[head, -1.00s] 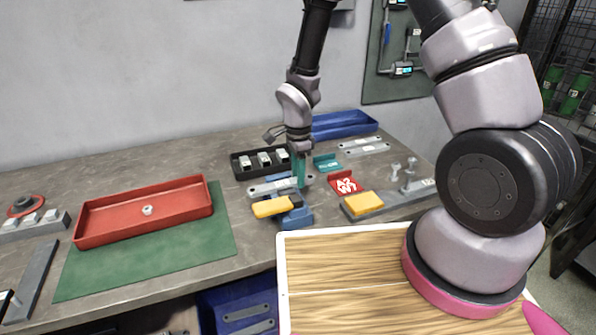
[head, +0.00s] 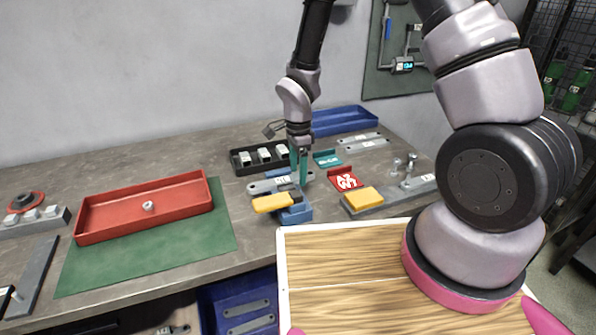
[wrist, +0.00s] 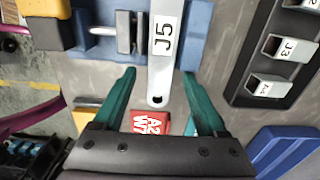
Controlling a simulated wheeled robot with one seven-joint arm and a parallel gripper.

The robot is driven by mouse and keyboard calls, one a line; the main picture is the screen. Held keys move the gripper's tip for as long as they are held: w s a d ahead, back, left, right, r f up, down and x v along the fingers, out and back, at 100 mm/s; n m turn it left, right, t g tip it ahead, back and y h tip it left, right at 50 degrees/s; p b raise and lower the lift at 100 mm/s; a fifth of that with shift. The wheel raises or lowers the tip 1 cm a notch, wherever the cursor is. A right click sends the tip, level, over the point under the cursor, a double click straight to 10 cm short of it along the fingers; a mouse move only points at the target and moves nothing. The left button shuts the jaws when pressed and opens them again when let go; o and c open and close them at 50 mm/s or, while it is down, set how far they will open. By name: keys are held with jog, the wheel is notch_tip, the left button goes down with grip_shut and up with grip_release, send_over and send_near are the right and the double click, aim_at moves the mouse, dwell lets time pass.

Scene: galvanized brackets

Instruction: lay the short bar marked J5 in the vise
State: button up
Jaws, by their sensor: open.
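The short bar marked J5 (wrist: 160,72) is pale grey, with a hole at its near end. In the wrist view it lies lengthwise in the blue vise (wrist: 197,30), with blue parts on both sides and its holed end sticking out toward me. Whether it sits fully down is hard to tell. My gripper (wrist: 159,88) is open, with one teal finger on each side of the bar's end and visible gaps between.
A black rack (head: 237,165) with labelled pieces stands behind the vise. A red bracket (head: 345,180) and a teal bracket (head: 327,158) are to the right. A yellow-topped grey fixture (head: 394,199) is further right. A red tray (head: 118,231) sits on a green mat at left.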

notch_tip(320, 180, up, 10)
jog(key=shift+r, duration=0.25)
dwell(0.3)
jog(key=s+d+r+n+t+y, duration=0.1)
jog(key=d+r+n, duration=0.1)
jog(key=d+r, duration=0.5)
jog(key=s+d+r+n+t, duration=0.1)
jog(key=d+r+n+t, duration=0.15)
jog(key=r, duration=0.75)
jog(key=s+d+r+n+t+y, duration=0.1)
jog(key=s+d+r+n+t, duration=0.2)
jog(key=s+d+r+n, duration=0.3)
jog(key=s+d+r, duration=0.2)
jog(key=s+r, duration=0.3)
jog(key=r, duration=0.1)
jog(key=shift+s+d+r+t, duration=0.2)
jog(key=shift+s+d+t, duration=0.15)
